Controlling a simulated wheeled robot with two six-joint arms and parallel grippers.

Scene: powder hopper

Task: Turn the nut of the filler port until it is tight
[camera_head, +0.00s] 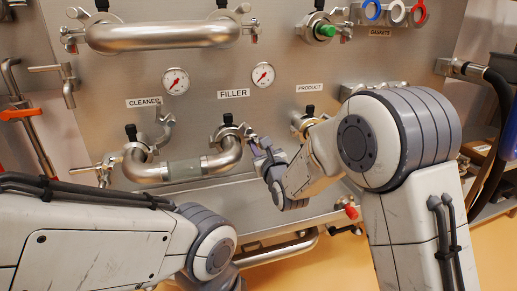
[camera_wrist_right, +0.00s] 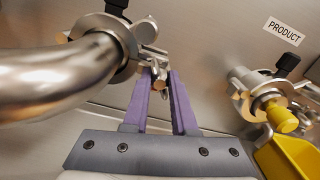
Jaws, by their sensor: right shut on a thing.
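The filler port (camera_head: 230,132) sits under the FILLER label, with a steel clamp around the end of a curved pipe (camera_head: 226,158). In the right wrist view, the clamp (camera_wrist_right: 112,30) is at upper left and its small steel nut (camera_wrist_right: 159,76) is at the clamp's right side. My right gripper (camera_head: 259,147) reaches the port from the right. In the wrist view its two purple fingers (camera_wrist_right: 161,90) are shut on the nut, one on each side. In the head view the fingers mostly hide the nut. My left arm lies at lower left; its gripper is not visible.
The curved pipe joins the filler and cleaner ports (camera_head: 135,155) just left of my right gripper. The product port (camera_wrist_right: 262,92), with a yellow plug (camera_wrist_right: 281,116), is to the right. A yellow object (camera_wrist_right: 288,158) is below it. A lower pipe (camera_head: 280,250) runs beneath.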

